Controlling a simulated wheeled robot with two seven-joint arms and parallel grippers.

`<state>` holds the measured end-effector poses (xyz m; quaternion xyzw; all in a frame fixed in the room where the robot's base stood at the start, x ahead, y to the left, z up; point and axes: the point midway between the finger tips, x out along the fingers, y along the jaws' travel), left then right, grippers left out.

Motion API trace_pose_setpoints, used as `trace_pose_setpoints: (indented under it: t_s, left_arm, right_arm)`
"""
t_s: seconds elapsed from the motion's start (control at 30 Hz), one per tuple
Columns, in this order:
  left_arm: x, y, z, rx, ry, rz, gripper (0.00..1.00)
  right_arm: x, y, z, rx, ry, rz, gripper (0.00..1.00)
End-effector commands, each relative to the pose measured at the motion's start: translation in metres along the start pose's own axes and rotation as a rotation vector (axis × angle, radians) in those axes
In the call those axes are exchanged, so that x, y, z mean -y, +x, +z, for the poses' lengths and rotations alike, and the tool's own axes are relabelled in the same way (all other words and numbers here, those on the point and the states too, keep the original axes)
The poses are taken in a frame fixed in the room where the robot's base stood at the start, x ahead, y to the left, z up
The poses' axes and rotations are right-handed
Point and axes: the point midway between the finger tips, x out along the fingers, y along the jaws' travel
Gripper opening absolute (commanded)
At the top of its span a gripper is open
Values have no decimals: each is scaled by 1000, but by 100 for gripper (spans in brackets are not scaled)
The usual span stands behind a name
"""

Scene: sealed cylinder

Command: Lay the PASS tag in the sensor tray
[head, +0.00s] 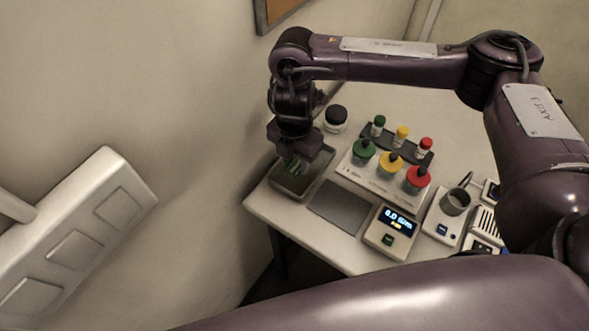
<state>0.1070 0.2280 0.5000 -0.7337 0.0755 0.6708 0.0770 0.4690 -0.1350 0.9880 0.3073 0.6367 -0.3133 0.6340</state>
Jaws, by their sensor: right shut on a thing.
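My right gripper (294,161) reaches in from above, fingers pointing down, over the grey sensor tray (290,196) at the table's left end. It is shut on a small green piece, which I take for the PASS tag (293,164). The tag is mostly hidden by the fingers and no lettering can be read. It shows low over the tray; I cannot tell whether it touches the tray floor. My left gripper is not in view.
Right of the tray, a white rack (352,176) holds green, yellow and red capped things. A dark-lidded jar (336,117) stands behind. The wall is close on the left.

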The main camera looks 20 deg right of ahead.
Motion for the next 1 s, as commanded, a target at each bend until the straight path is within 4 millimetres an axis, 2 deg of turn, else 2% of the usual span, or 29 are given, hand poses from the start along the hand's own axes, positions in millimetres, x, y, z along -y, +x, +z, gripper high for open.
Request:
trace_pose_setpoints:
  t_s: [0.17,0.4,0.83,0.87,1.0]
  left_arm:
    - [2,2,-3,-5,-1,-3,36]
    - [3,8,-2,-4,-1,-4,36]
    - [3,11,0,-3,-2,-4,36]
    - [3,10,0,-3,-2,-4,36]
    - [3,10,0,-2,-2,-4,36]
  right_arm:
    - [0,16,0,-2,1,0,19]
    - [-1,47,-1,-2,1,0,19]
    - [-1,54,0,0,0,1,19]
    - [-1,53,0,0,0,1,42]
    - [-1,52,0,0,0,1,61]
